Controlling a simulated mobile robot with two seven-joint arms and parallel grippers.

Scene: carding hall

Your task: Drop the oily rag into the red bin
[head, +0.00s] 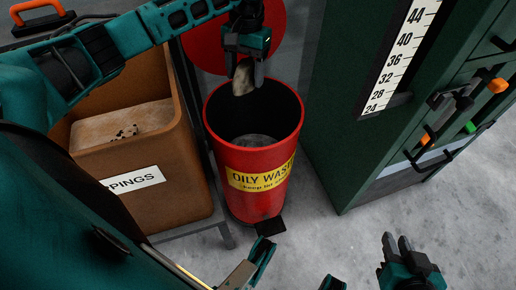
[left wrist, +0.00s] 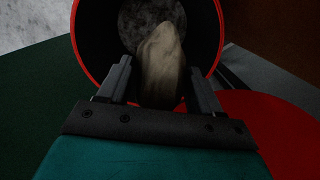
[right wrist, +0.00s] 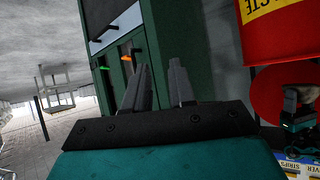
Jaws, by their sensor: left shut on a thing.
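The oily rag (head: 243,78) is a beige-grey cloth hanging from my left gripper (head: 246,62), over the far part of the bin's mouth. In the left wrist view the rag (left wrist: 160,62) sits between the fingers of my left gripper (left wrist: 158,80), with the bin's dark inside behind it. The red bin (head: 258,205) stands upright on the floor with an open top and a yellow "OILY WASTE" label. Something grey shows at its bottom. My right gripper (head: 398,243) is low at the right, away from the bin, empty and partly open.
A brown box (head: 150,200) with a label ending in "PPINGS" stands close left of the bin. A green cabinet (head: 335,120) with a number scale stands to the right. A red disc (head: 205,50) is behind the bin. Grey floor (head: 320,240) is clear in front.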

